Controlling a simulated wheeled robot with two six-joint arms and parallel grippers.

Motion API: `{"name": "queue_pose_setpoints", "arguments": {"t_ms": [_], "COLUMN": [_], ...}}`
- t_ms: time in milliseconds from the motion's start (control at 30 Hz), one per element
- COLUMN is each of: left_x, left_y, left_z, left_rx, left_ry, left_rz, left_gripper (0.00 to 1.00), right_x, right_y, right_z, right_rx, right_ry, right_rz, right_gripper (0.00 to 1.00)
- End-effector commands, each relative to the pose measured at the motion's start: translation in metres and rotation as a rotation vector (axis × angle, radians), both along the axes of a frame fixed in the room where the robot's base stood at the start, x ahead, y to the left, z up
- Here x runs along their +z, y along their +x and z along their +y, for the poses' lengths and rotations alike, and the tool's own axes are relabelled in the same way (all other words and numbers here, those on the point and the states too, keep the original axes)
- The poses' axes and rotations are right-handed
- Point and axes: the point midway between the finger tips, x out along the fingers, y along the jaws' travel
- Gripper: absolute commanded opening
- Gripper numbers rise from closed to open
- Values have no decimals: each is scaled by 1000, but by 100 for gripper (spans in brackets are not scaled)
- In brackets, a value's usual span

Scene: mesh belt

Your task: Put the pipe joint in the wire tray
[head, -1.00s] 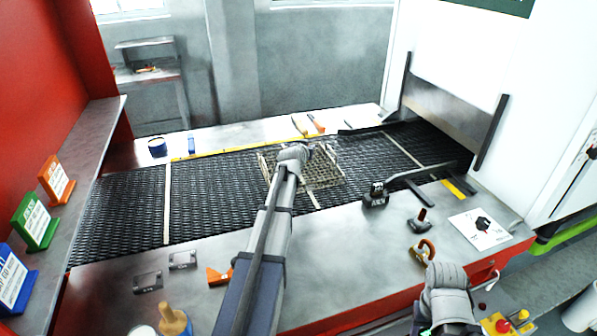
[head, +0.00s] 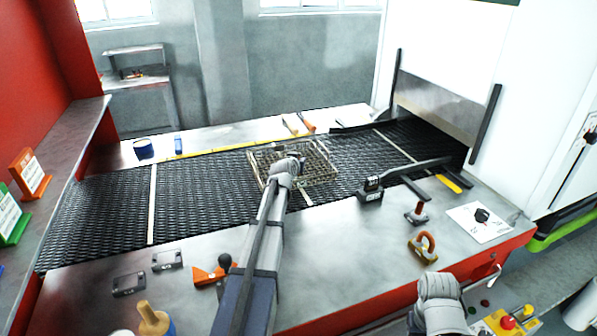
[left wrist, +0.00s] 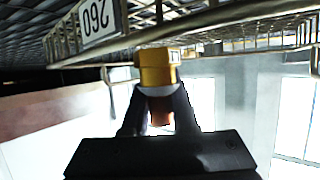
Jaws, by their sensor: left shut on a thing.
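The wire tray (head: 322,168) is a shallow wire basket on the black mesh belt. In the left wrist view its wires and a white number label (left wrist: 98,20) show at the top, upside down. My left gripper (head: 301,163) is over the tray. Whether the joint touches the tray is unclear. In the head view the joint is too small to make out. My right arm shows at the lower right; its fingertips are hidden.
The mesh belt (head: 215,190) runs across to the white machine. A black device (head: 370,190), a dark-handled stamp (head: 418,213) and an orange ring clamp (head: 423,247) stand on the front ledge.

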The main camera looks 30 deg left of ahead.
Motion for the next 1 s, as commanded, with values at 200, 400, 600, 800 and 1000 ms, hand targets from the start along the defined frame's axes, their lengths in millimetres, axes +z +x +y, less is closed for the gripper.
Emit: {"name": "queue_pose_setpoints", "arguments": {"t_ms": [200, 400, 600, 800, 1000], "left_x": [-30, -28, -32, -31, -31], "left_y": [0, 0, 0, 0, 0], "left_z": [0, 0, 0, 0, 0], "left_rx": [0, 0, 0, 0, 0], "left_ry": [0, 0, 0, 0, 0], "left_rz": [-1, -1, -1, 0, 0], "left_gripper": [0, 0, 0, 44, 56], "right_x": [-30, -28, -32, -31, -31], "right_y": [0, 0, 0, 0, 0], "right_z": [0, 0, 0, 0, 0], "right_rx": [0, 0, 0, 0, 0], "right_ry": [0, 0, 0, 0, 0], "right_rz": [0, 0, 0, 0, 0], "right_gripper": [50, 50, 50, 50, 50]}}
